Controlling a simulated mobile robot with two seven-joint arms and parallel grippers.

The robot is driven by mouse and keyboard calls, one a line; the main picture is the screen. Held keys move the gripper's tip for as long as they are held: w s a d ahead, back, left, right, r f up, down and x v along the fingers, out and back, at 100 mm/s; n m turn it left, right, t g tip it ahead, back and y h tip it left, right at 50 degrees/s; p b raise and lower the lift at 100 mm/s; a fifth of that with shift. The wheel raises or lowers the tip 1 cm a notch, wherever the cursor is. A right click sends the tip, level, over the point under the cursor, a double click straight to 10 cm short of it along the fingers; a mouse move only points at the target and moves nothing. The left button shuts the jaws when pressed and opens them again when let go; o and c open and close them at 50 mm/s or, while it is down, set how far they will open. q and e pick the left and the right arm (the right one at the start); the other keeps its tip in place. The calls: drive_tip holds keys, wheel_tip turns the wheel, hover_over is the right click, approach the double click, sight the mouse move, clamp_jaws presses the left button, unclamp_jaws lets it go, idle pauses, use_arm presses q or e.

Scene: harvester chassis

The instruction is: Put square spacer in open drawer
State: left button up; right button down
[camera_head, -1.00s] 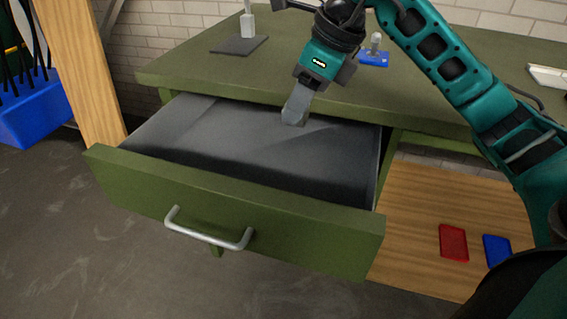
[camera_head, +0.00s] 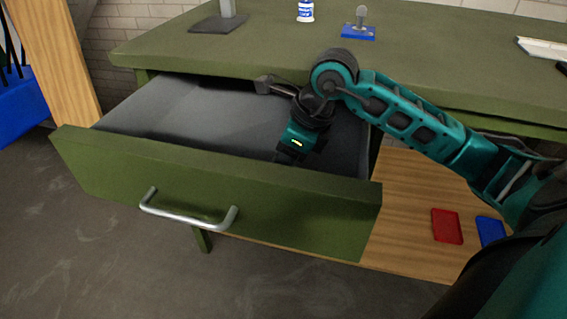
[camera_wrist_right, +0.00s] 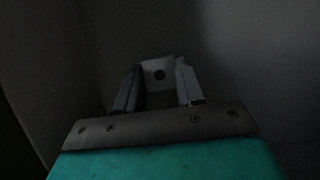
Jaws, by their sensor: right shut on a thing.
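The green drawer (camera_head: 215,195) is pulled open from the green workbench, with its grey inside (camera_head: 200,118) showing. My right arm reaches over the drawer from the right, and my right gripper (camera_head: 284,157) points down inside it, with its tips mostly hidden behind the drawer front. I cannot tell whether the spacer touches the drawer floor. My left gripper is not in view.
The workbench top (camera_head: 270,48) carries a white and blue bottle (camera_head: 306,11), a blue-based fixture (camera_head: 358,27) and a grey stand (camera_head: 219,23). A red tray (camera_head: 446,226) and a blue tray (camera_head: 491,231) lie on the wooden shelf at lower right. The drawer's left side is empty.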

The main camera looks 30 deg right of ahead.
drive_tip(key=shift+f, duration=0.3)
drive_tip(key=c, duration=0.7)
unclamp_jaws()
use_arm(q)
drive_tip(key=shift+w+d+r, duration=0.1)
use_arm(e)
drive_tip(key=shift+r, duration=0.25)
use_arm(q)
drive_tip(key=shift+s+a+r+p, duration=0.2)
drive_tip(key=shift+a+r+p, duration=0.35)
drive_tip(key=shift+p, duration=0.9)
use_arm(e)
drive_tip(key=v, duration=1.1)
drive_tip(key=shift+s+d+r, duration=0.15)
drive_tip(key=shift+d+r, duration=0.05)
drive_tip(key=shift+r, duration=0.15)
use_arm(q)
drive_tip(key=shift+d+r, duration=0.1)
